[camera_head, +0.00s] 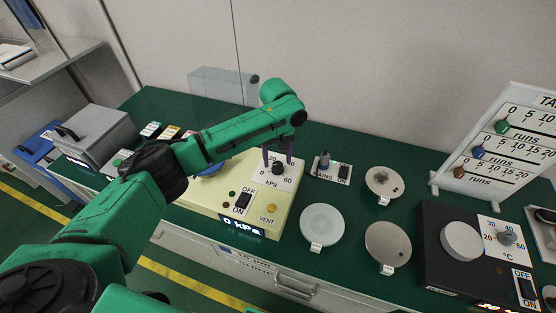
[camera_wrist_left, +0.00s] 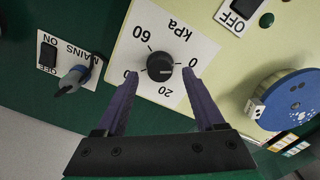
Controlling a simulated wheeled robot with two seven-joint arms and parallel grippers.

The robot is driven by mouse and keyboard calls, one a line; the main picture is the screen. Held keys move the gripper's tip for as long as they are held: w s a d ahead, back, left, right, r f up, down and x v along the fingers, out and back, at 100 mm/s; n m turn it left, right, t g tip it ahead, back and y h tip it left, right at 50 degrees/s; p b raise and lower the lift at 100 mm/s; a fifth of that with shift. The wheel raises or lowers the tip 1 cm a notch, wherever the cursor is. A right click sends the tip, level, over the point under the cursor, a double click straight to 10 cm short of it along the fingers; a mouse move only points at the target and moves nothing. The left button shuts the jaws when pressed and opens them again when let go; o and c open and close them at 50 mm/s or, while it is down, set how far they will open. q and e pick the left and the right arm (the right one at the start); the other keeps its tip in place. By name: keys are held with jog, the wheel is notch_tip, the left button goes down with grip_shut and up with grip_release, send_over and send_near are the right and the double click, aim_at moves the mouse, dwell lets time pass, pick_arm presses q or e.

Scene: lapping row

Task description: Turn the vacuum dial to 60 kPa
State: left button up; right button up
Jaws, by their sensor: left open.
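The vacuum dial is a black round knob (camera_head: 278,168) on a white scale plate marked 0 to 60 kPa, on a cream-coloured unit (camera_head: 203,197). The unit's display (camera_head: 241,227) reads 0 kPa. In the left wrist view the knob (camera_wrist_left: 160,66) has a pale mark that seems to lie toward the 0. My left gripper (camera_head: 279,156) is over the dial, pointing down. In the left wrist view its purple fingers (camera_wrist_left: 159,76) are open, one on each side of the knob with gaps showing. The 40 is partly hidden by a finger. My right gripper is not in view.
The unit also has an OFF/ON switch (camera_head: 243,200) and a VENT button (camera_head: 271,208). A mains switch plate (camera_head: 330,167) stands close right of the dial. Round discs (camera_head: 322,224) lie further right, then a black hot plate unit (camera_head: 439,218) and a white board (camera_head: 500,143).

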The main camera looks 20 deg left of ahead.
pick_arm(q)
jog(key=shift+f, duration=0.7)
jog(key=shift+s+f, duration=0.1)
jog(key=shift+f, duration=0.15)
grip_shut()
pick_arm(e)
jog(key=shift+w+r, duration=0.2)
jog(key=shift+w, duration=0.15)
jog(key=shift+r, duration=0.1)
